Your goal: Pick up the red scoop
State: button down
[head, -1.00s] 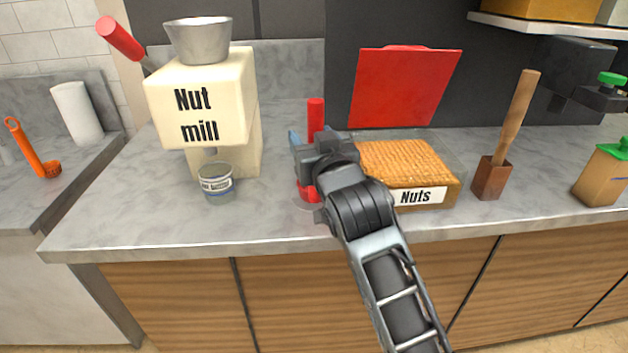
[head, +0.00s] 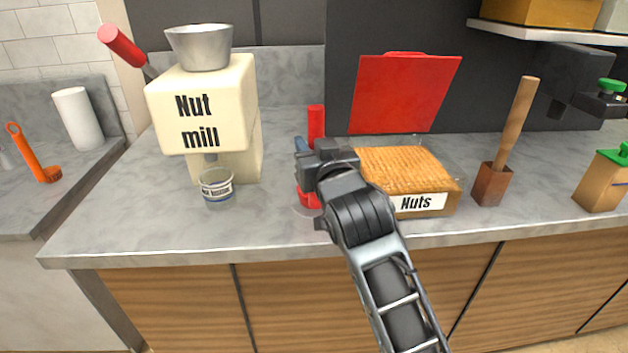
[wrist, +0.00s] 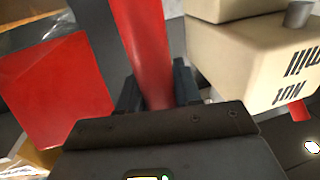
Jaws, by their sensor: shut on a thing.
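The red scoop (head: 316,120) stands upright on the counter, left of the nut box, with its handle up and a red lower part near the counter top. My gripper (head: 306,162) is at the scoop and hides its middle in the head view. In the wrist view the red handle (wrist: 146,50) runs between the two dark fingers of my gripper (wrist: 158,88), which are shut on it. Whether the scoop's bottom touches the counter cannot be told.
The Nuts box (head: 418,203) with its raised red lid (head: 405,92) stands close on the right. The nut mill (head: 205,110) and a small glass jar (head: 216,186) are on the left. A wooden-handled tool (head: 500,150) stands farther right. The counter front (head: 150,230) is clear.

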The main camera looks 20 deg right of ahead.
notch_tip(320, 180, up, 10)
dwell(0.6)
dwell(0.4)
